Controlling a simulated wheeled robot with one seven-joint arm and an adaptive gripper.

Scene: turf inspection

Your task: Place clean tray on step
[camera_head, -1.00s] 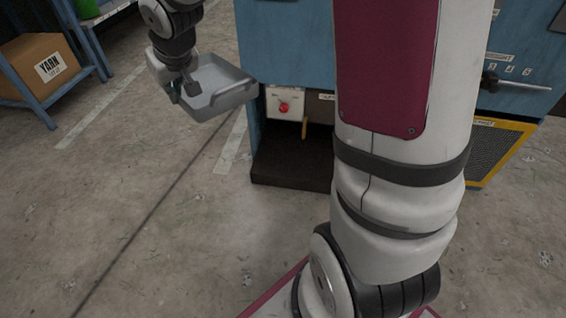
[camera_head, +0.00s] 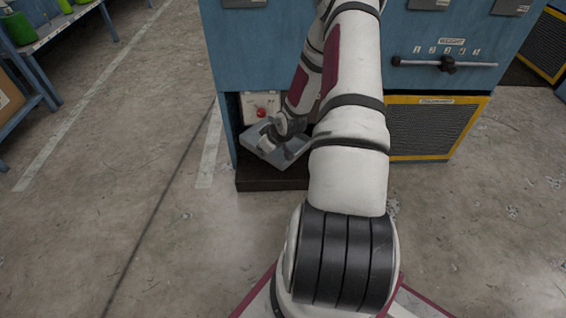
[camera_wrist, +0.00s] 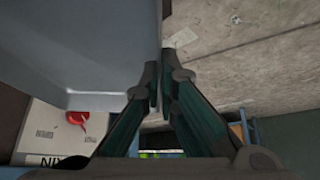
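The grey tray (camera_head: 262,151) is a shallow open box, held over the dark step (camera_head: 262,185) at the foot of the blue machine. It looks slightly tilted and empty; whether it touches the step I cannot tell. My gripper (camera_head: 284,149) is at the tray, partly hidden by my arm. In the wrist view, the fingers (camera_wrist: 164,72) are closed on the edge of the tray wall, and the tray (camera_wrist: 90,45) fills the upper left. My arm hides the right part of the step.
A white panel with a red button (camera_head: 262,112) is just behind the tray. The blue machine (camera_head: 240,50) rises above, with a handle (camera_head: 448,64) and a yellow-framed grille (camera_head: 435,128) at right. A shelf (camera_head: 60,25) stands far left.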

